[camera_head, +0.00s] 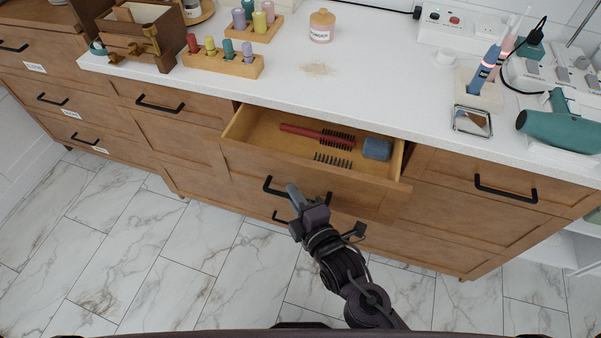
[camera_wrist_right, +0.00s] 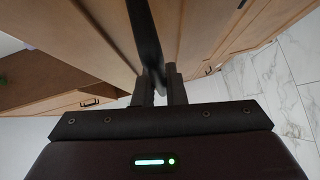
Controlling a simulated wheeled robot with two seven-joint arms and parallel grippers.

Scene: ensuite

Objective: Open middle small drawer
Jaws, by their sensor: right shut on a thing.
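The middle small drawer (camera_head: 250,161) of the wooden cabinet stands partly open in the head view. A red-handled brush (camera_head: 302,131), a black comb (camera_head: 332,160) and a blue block-like item (camera_head: 376,149) lie inside it. My right gripper (camera_head: 301,196) is at the drawer's black bar handle (camera_head: 269,186) and shut on it; the gripper hides part of the bar. In the right wrist view the dark handle (camera_wrist_right: 143,35) runs down between the fingers (camera_wrist_right: 158,88). My left gripper is not in view.
The white countertop (camera_head: 370,75) above holds bottle racks (camera_head: 222,63), a powder jar (camera_head: 322,26), toothbrushes (camera_head: 487,66) and a teal hair dryer (camera_head: 560,125). Closed drawers with black handles (camera_head: 505,190) flank the open one. The marble-tile floor (camera_head: 130,240) in front is clear.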

